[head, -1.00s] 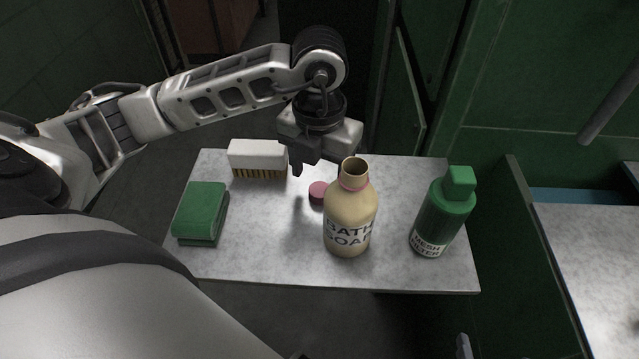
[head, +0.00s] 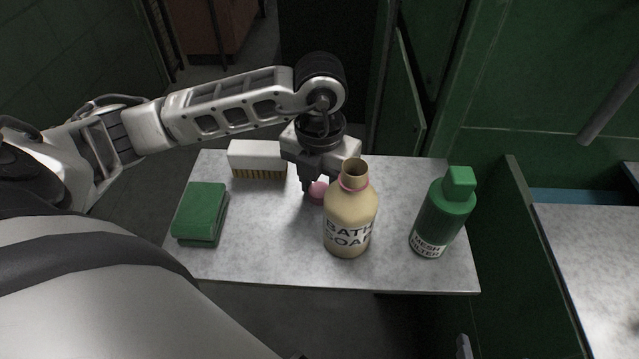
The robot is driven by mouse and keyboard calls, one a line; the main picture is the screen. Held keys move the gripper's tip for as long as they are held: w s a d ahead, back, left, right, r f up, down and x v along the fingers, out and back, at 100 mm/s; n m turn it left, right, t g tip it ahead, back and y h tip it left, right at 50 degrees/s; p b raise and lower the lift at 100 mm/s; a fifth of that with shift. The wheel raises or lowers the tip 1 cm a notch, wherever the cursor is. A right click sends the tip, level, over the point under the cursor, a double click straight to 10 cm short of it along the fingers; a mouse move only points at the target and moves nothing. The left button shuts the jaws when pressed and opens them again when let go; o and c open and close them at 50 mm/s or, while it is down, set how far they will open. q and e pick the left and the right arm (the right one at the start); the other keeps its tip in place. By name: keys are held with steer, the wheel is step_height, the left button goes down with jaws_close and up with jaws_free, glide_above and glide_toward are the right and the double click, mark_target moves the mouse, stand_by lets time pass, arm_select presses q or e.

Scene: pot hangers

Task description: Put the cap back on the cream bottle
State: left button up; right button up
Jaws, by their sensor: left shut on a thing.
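The cream bottle (head: 349,217), marked BATH SOAP, stands upright and uncapped on the grey table. A pink ring circles its neck below the open mouth. The pink cap (head: 317,193) is just left of and behind the bottle, at the table surface. My left gripper (head: 317,189) reaches down behind the bottle and is shut on the cap. The bottle's neck hides part of the gripper's right side. My right gripper is not in view.
A green bottle (head: 443,213) with a green cap stands to the right on the table (head: 270,245). A white brush (head: 257,156) lies at the back left, close to my left gripper. A green sponge (head: 201,211) lies at the left edge. The front middle is clear.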

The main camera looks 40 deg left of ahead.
mark_target(320, 188)
arm_select(q)
steer(key=shift+r, duration=0.1)
steer(key=shift+r, duration=0.7)
step_height(320, 188, up, 2)
steer(key=shift+w+r, duration=0.1)
steer(key=w+a+b, duration=0.1)
steer(key=w+a, duration=0.3)
steer(key=w, duration=0.3)
steer(key=w+a+b, duration=0.1)
steer(key=w+a, duration=0.4)
steer(key=w, duration=0.3)
steer(key=shift+a+b, duration=0.25)
steer(key=shift+b, duration=0.05)
steer(key=shift+w, duration=0.1)
